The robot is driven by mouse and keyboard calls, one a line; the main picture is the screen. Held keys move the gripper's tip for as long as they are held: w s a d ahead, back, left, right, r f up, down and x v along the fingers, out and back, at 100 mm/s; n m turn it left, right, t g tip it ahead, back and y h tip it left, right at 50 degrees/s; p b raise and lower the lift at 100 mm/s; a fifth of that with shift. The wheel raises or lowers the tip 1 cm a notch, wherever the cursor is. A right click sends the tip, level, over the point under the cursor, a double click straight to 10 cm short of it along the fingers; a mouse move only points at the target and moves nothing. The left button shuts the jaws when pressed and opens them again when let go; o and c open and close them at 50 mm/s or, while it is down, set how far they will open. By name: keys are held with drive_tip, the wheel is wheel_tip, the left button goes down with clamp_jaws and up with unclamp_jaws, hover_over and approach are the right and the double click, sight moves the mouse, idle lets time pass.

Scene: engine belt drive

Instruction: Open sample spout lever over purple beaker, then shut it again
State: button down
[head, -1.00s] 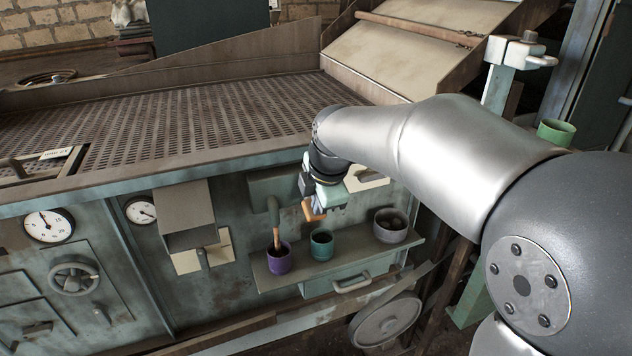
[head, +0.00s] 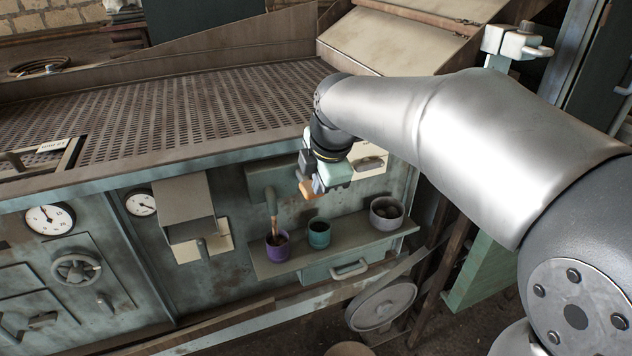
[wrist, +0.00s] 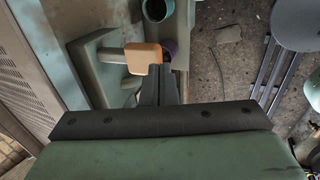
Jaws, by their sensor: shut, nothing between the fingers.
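The purple beaker (head: 278,250) stands upright on a narrow shelf under the green spout (head: 271,200). Brown material shows between the spout's mouth and the beaker and inside it. The orange lever handle (head: 307,190) is to the right of the spout, close to my gripper (head: 318,186). In the wrist view the lever handle (wrist: 143,57) lies beside and just beyond the tips of my shut, empty gripper (wrist: 160,75). I cannot tell if they touch. Part of the purple beaker (wrist: 169,48) shows behind the handle.
A teal beaker (head: 319,235) and a grey pot (head: 387,215) of lumps stand right of the purple beaker on the shelf (head: 345,238). A boxy chute (head: 187,208) juts out at left. A drawer handle (head: 350,269) and round wheel (head: 382,305) are below.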

drive_tip(key=v, duration=0.8)
drive_tip(key=shift+s+d+r, duration=0.2)
drive_tip(key=shift+s, duration=0.2)
drive_tip(key=s+d+f+m+g, duration=0.1)
drive_tip(key=s+d+f+m, duration=0.2)
drive_tip(key=s+f+m, duration=0.3)
drive_tip(key=s+d+f+m+g+p, duration=0.1)
drive_tip(key=s+d+f+m, duration=0.2)
drive_tip(key=s+f+m, duration=0.3)
drive_tip(key=s+d+f+m+g+h+p, duration=0.1)
drive_tip(key=s+d+f+m, duration=0.2)
drive_tip(key=s+f+m, duration=0.4)
drive_tip(key=shift+s+m+g, duration=0.3)
drive_tip(key=shift+s+m, duration=0.05)
drive_tip(key=shift+m, duration=0.85)
